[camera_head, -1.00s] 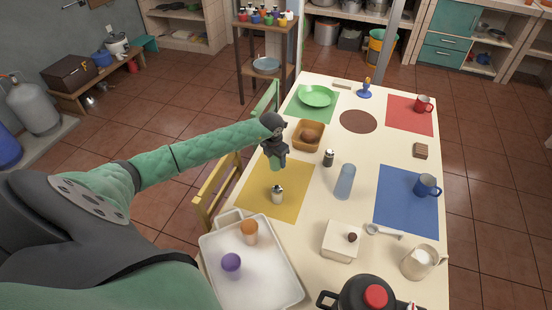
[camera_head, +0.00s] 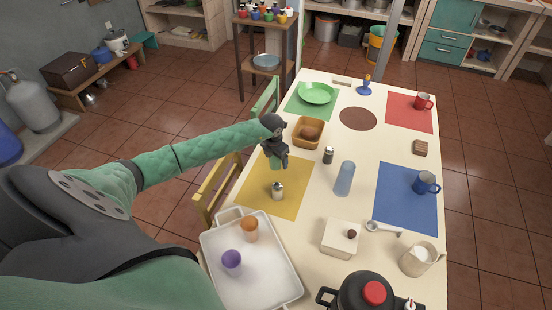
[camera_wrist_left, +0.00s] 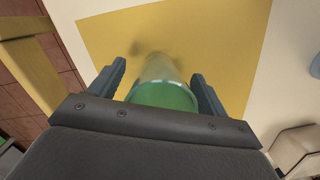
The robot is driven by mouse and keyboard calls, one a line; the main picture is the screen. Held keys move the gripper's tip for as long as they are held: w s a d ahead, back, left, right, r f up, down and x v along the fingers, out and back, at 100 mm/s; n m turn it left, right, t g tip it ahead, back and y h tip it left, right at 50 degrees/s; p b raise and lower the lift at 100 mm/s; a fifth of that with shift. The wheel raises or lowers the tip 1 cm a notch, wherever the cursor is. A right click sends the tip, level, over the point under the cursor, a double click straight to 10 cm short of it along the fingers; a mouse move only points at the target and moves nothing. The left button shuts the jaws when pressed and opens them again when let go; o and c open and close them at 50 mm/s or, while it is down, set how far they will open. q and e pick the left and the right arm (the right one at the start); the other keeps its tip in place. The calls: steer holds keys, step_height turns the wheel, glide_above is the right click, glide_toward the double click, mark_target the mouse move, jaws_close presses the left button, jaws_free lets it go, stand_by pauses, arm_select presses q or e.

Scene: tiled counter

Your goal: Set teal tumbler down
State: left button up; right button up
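The teal tumbler (camera_head: 276,163) shows as a small green shape below my left gripper (camera_head: 275,150), at the far part of the yellow mat (camera_head: 258,197). In the left wrist view the tumbler's green rim (camera_wrist_left: 165,95) lies between the two dark fingers of my left gripper (camera_wrist_left: 160,82). The fingers stand apart, with narrow gaps visible on both sides of the tumbler. The tumbler looks upright; its base is hard to make out. My right gripper is not in view.
A brown basket (camera_head: 308,133), a dark shaker (camera_head: 328,155) and a blue glass (camera_head: 344,179) are close by to the right. A white tray (camera_head: 285,258) with two cups lies nearer.

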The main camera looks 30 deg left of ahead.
arm_select(q)
steer(key=shift+r, duration=0.25)
steer(key=shift+a+r+b, duration=0.1)
steer(key=shift+r+b, duration=0.25)
steer(key=r, duration=0.1)
steer(key=r+b, duration=0.2)
steer(key=shift+s+r, duration=0.25)
steer(key=shift+r, duration=0.1)
step_height(320, 180, up, 7)
steer(key=b, duration=0.3)
steer(key=shift+s+r, duration=0.15)
steer(key=shift+s, duration=0.3)
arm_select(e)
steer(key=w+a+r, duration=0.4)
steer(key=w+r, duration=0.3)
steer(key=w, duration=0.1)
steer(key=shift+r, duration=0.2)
arm_select(q)
steer(key=shift+a, duration=0.1)
